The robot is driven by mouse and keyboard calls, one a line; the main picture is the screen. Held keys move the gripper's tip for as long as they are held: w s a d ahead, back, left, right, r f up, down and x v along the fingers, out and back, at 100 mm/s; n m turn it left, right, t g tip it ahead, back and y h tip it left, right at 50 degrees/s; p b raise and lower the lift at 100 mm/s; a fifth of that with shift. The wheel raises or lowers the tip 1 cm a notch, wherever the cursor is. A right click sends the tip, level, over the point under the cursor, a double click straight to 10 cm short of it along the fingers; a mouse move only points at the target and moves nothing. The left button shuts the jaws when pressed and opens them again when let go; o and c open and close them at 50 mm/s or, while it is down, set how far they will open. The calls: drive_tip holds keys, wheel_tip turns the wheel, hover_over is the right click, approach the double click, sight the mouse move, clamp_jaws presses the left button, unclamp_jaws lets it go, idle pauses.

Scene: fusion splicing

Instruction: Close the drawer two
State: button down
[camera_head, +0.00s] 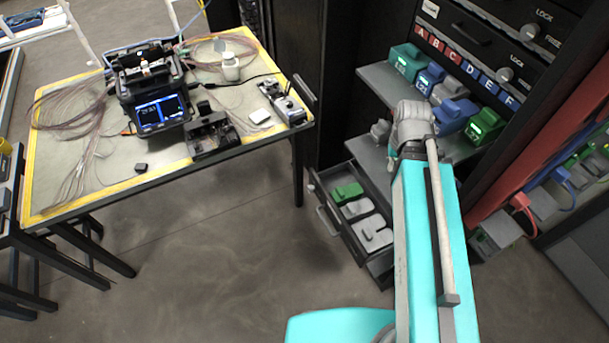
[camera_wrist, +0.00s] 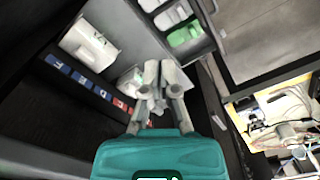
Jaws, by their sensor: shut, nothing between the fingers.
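An open drawer (camera_head: 325,200) stands out low from the dark cabinet in the head view, with a handle on its front and a green block and grey blocks inside. Above it a grey shelf or drawer (camera_head: 366,155) also stands out, largely hidden by my arm. I see no number that tells which is drawer two. In the wrist view my gripper (camera_wrist: 158,88) is shut and empty. It appears in front of a grey panel, below the open drawer (camera_wrist: 222,42) with the green block.
An upper shelf (camera_head: 375,75) holds green, blue and grey modules, under a panel labelled A to F (camera_head: 465,60). A yellow-edged table (camera_head: 100,185) with splicing equipment stands at left. Floor (camera_head: 240,240) between table and cabinet is clear.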

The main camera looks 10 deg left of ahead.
drive_tip(key=w+a+f+n+t+h+b, duration=0.1)
drive_tip(key=w+a+f+n+h+b, duration=0.1)
drive_tip(key=w+a+f+n+b, duration=0.55)
drive_tip(key=w+a+f+n+h+b, duration=0.25)
drive_tip(key=a+f+n+b, duration=0.3)
drive_tip(key=f+b, duration=0.5)
drive_tip(key=w+a+f+n+t+h+b, duration=0.1)
drive_tip(key=a+f+n+t+b, duration=0.1)
drive_tip(key=a+f+n+b, duration=0.4)
drive_tip(key=w+a+f+n+t+h+b, duration=0.2)
drive_tip(key=a+f+n+b, duration=0.3)
drive_tip(key=a+b, duration=0.6)
drive_tip(key=a+f, duration=0.1)
drive_tip(key=a, duration=0.4)
drive_tip(key=shift+w+a+n, duration=0.15)
drive_tip(key=shift+n, duration=0.25)
drive_tip(key=shift+f, duration=0.15)
drive_tip(key=b, duration=0.7)
approach(312, 176)
drive_tip(key=x, duration=0.5)
drive_tip(key=shift+f, duration=0.15)
drive_tip(key=shift+w+d, duration=0.2)
drive_tip(key=shift+d, duration=0.35)
